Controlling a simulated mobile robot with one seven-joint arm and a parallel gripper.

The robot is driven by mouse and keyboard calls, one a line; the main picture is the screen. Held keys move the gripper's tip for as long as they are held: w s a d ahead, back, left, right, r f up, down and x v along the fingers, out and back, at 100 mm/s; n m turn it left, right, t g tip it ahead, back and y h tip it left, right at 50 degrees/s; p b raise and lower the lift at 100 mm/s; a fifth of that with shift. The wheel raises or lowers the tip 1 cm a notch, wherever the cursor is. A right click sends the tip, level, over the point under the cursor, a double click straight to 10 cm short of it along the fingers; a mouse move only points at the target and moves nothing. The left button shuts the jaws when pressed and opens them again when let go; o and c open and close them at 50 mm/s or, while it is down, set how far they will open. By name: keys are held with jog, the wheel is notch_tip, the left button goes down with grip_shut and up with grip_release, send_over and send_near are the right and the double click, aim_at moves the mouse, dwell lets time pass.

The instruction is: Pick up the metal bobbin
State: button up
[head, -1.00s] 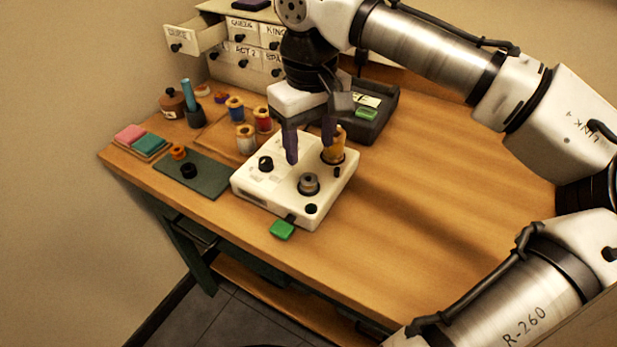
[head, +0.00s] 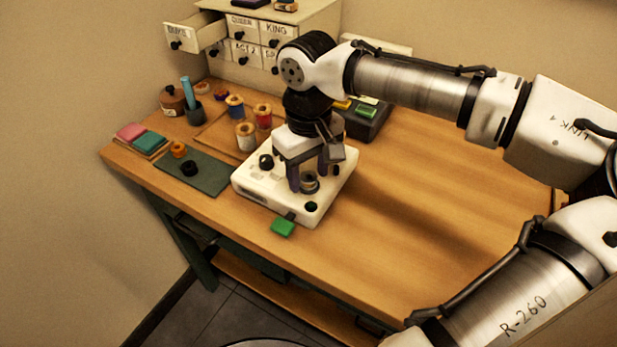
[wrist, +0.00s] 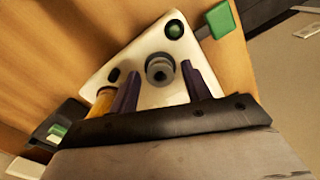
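The metal bobbin (head: 311,183) is a small grey spool standing on the white winder box (head: 262,190). In the wrist view the bobbin (wrist: 160,71) shows from above, with a dark centre. My gripper (head: 308,178) is open, its two dark purple fingers pointing down at the box. In the wrist view my gripper (wrist: 160,75) has one fingertip on each side of the bobbin, with a visible gap on both sides. I cannot tell how far down the fingertips reach beside it.
A yellow spool (wrist: 103,101) stands close beside one finger. Thread spools (head: 246,137) stand behind left. The table's right side (head: 430,210) is clear.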

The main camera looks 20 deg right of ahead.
jog(key=c, duration=0.9)
jog(key=shift+c, duration=0.2)
